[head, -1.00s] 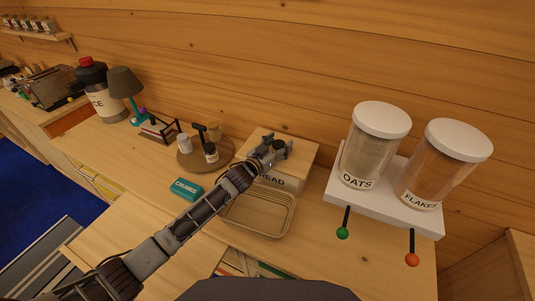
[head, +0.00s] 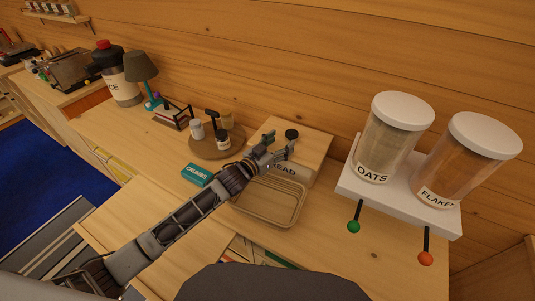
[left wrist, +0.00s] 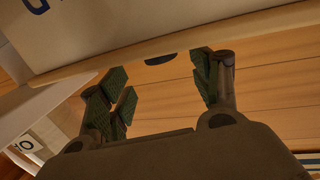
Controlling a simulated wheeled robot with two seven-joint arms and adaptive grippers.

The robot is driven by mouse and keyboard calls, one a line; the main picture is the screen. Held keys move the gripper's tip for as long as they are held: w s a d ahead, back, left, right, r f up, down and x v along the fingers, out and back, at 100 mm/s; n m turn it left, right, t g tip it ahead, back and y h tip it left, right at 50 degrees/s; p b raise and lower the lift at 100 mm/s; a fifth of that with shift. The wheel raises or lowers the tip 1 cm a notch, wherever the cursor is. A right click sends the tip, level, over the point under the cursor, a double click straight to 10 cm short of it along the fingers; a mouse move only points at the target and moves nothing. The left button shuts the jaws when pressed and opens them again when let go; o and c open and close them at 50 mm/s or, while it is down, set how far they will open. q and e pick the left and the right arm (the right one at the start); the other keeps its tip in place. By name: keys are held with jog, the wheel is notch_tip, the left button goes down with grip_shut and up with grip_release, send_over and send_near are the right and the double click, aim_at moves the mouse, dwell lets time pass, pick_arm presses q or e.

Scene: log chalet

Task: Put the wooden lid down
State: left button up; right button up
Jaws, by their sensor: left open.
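The wooden lid (head: 305,147) lies on top of the cream bread box (head: 292,172), on the counter against the log wall. It looks level and seated. Its dark round knob (head: 291,134) stands up near the back of the lid. My left gripper (head: 281,142) is open and empty, just in front of the knob and apart from it. In the left wrist view, the open fingers (left wrist: 160,92) have the lid's edge (left wrist: 150,49) and part of the knob (left wrist: 160,60) beyond them. My right gripper is not in view.
A round tray (head: 210,151) with small jars and a teal box (head: 196,174) are to the left. A white shelf (head: 390,193) with oats and flakes dispensers is to the right.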

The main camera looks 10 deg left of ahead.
pick_arm(q)
jog(key=v, duration=0.6)
jog(key=shift+s+b, duration=0.2)
jog(key=shift+b, duration=0.1)
dwell(0.4)
